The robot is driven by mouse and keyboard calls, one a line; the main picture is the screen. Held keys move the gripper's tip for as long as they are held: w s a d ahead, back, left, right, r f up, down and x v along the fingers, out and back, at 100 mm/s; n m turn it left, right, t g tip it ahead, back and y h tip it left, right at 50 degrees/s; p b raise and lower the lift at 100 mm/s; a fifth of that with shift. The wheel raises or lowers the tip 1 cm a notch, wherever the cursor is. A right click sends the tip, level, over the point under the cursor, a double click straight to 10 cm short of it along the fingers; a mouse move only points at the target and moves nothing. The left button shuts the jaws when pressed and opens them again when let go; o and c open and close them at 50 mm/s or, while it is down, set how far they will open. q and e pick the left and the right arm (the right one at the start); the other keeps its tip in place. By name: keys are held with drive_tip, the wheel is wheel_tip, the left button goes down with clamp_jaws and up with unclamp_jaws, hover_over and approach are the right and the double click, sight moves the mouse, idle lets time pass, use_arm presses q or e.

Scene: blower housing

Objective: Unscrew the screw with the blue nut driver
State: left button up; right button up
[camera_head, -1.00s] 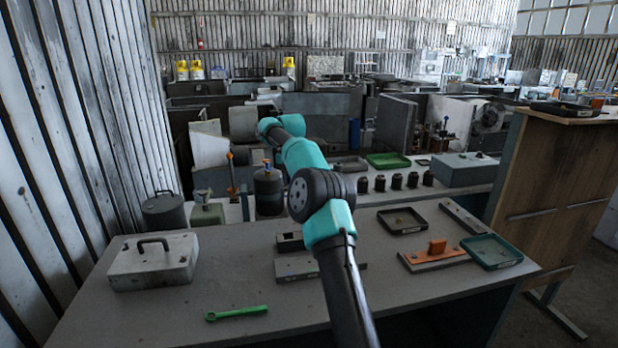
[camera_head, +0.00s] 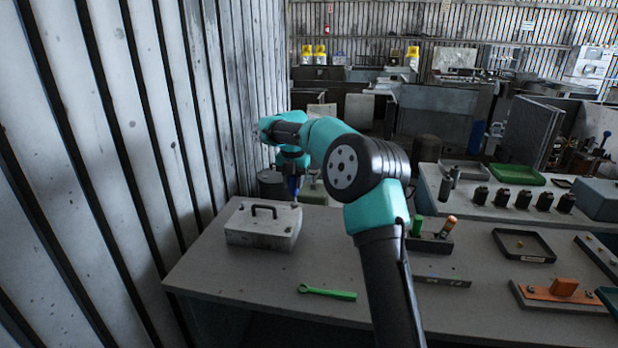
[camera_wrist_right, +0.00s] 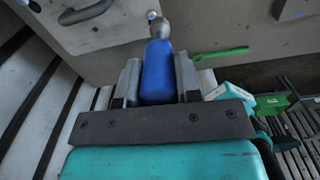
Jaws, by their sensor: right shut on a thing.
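The grey box-shaped housing (camera_head: 255,232) with a dark top handle stands at the left end of the bench; its grey body also shows in the right wrist view (camera_wrist_right: 105,40). My right gripper (camera_head: 293,178) is above the housing's right end, shut on the blue nut driver (camera_head: 293,188). In the right wrist view my right gripper (camera_wrist_right: 157,62) has a finger on each side of the blue handle (camera_wrist_right: 157,80). The driver points down, with its metal socket end (camera_wrist_right: 160,27) at the housing's corner. I cannot tell whether it touches; the screw is not clearly visible. My left gripper is out of view.
A green wrench (camera_head: 327,293) lies at the bench's front. A holder (camera_head: 436,243) with green and orange handles stands behind my right arm. The ribbed wall (camera_head: 130,130) rises close left.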

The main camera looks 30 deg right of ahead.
drive_tip(key=shift+w+a, duration=0.25)
drive_tip(key=shift+a, duration=0.9)
drive_tip(key=shift+f, duration=0.2)
drive_tip(key=shift+f, duration=2.75)
drive_tip(key=shift+f, duration=0.3)
drive_tip(key=m, duration=1.8)
